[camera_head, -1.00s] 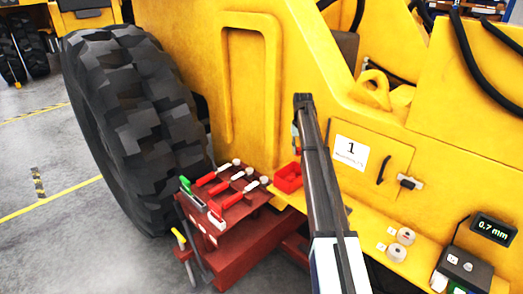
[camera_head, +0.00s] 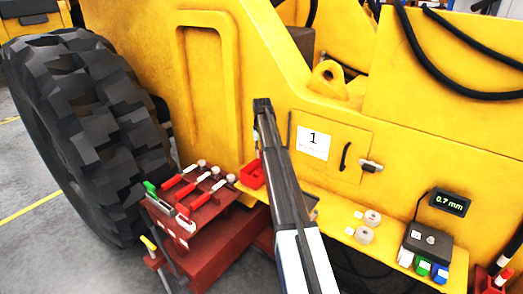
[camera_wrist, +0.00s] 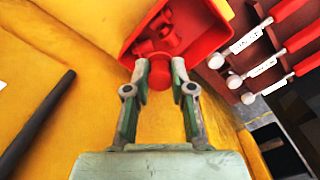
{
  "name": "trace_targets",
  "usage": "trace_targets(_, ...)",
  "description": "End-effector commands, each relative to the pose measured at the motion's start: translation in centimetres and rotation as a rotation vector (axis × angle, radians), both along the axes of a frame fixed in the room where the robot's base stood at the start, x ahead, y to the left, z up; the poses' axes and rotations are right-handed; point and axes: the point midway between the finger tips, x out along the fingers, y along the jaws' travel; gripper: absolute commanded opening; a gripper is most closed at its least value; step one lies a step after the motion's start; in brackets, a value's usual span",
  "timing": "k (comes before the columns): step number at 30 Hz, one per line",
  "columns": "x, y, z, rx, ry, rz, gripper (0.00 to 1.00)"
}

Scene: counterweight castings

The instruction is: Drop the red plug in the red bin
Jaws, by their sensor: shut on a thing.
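The red bin (camera_head: 249,177) is a small open box on the yellow ledge, left of my arm in the head view. In the wrist view the red bin (camera_wrist: 203,28) lies just beyond my fingertips, its open side showing. My gripper (camera_wrist: 159,68) is shut on the red plug (camera_wrist: 155,75), whose rounded end shows between the fingertips. The plug overlaps the bin's near edge in this view; I cannot tell its height above it. Red lumps show inside the bin, their shape unclear. In the head view my arm mostly hides the gripper and plug.
A dark red tool stand (camera_head: 205,215) with red-handled tools stands left of the bin, near the large tyre (camera_head: 85,130). A yellow panel with a black handle (camera_head: 346,156) rises behind the ledge. Rollers (camera_head: 368,226) and a gauge display (camera_head: 449,203) are to the right.

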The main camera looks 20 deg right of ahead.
Motion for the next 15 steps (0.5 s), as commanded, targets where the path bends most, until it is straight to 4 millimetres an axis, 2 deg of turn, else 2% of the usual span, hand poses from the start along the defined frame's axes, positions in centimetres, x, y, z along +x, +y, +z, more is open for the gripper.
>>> trace_targets(3,-0.01,0.01,-0.64,0.0,0.0,0.0,0.1)
trace_targets(11,0.0,0.01,-0.65,0.0,0.0,0.0,0.1)
trace_targets(12,0.0,0.01,-0.64,0.0,0.0,0.0,0.34)
trace_targets(14,0.0,0.01,-0.64,0.0,0.0,0.0,0.53)
trace_targets(15,0.0,0.01,-0.64,0.0,0.0,0.0,0.53)
